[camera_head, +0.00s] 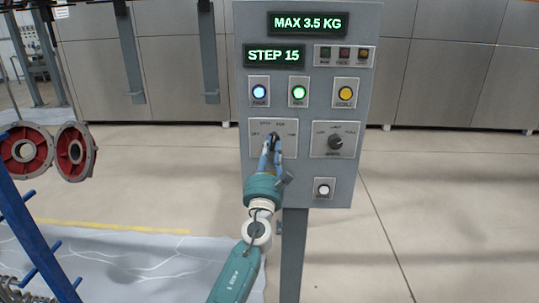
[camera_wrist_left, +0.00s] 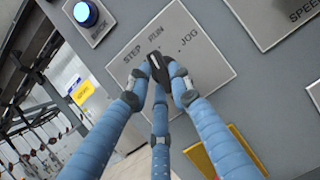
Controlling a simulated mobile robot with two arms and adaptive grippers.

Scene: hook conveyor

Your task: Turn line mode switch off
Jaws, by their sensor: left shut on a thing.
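The line mode switch is a black knob (camera_head: 274,138) on a light plate (camera_head: 289,151) at the left of the grey control panel (camera_head: 244,180). Small labels around it appear to read OFF at left, STEP and RUN above, JOG at right. My left gripper (camera_head: 271,146) has its blue fingers closed around this knob. The left wrist view shows the knob (camera_wrist_left: 158,66) between the dark fingertips, with STEP, RUN and JOG legible and OFF not visible. The knob's exact pointing is hard to tell; its end seems near STEP and RUN. My right gripper is not in view.
A speed knob (camera_head: 336,142) sits right of the switch. Blue (camera_head: 260,92), green (camera_head: 299,93) and yellow (camera_head: 346,94) buttons are above, a white button (camera_head: 323,189) below. The display (camera_head: 274,56) reads STEP 15. Red-grey wheel parts (camera_head: 75,151) hang at left.

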